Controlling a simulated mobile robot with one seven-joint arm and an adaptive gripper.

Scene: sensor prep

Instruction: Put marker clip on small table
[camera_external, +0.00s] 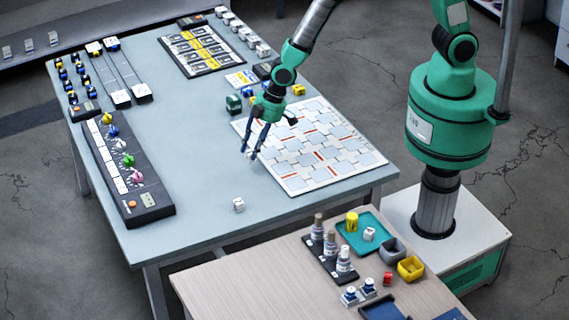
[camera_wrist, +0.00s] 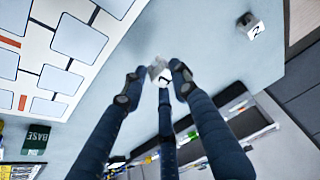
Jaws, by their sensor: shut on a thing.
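My gripper (camera_external: 250,155) is above the large grey-blue table, beside the left edge of the white patterned board. In the wrist view my gripper (camera_wrist: 157,80) has its dark fingers closed around a small white-grey piece (camera_wrist: 157,66). Its shape is partly hidden by the fingertips, and I cannot tell for sure that it is the marker clip. The small table (camera_external: 235,285), with a light wood top, stands at the front, beyond the large table's near edge.
A white cube (camera_external: 238,204) stands near the large table's front edge; it also shows in the wrist view (camera_wrist: 252,27). The small table holds a teal tray (camera_external: 349,224), a yellow bin (camera_external: 410,268), a grey bin (camera_external: 391,249) and bottles. Its left part is clear.

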